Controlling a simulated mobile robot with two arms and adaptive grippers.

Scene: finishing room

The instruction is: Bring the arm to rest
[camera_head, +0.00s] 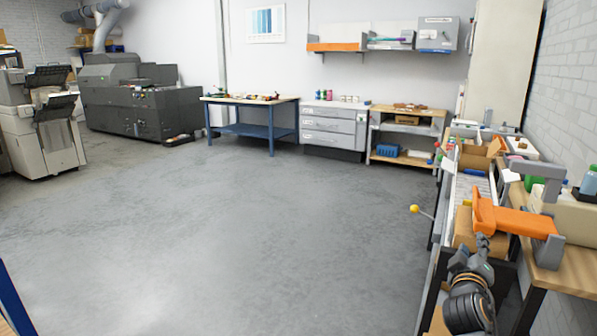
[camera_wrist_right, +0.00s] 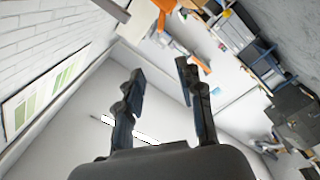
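My right arm shows at the lower right of the head view, with my right gripper (camera_head: 483,243) in front of the bench with the orange-armed machine. In the right wrist view the two dark fingers of my right gripper (camera_wrist_right: 160,72) stand well apart. Nothing is between them. The wrist view is tilted and looks past the fingers at the wall and the far room. My left arm and left gripper are not in view.
An orange and grey bench machine (camera_head: 515,216) stands close to my right gripper. A lever with a yellow knob (camera_head: 414,209) sticks out from the bench. A blue-framed table (camera_head: 252,101) and drawers (camera_head: 333,127) stand at the back. The grey floor (camera_head: 230,220) is clear.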

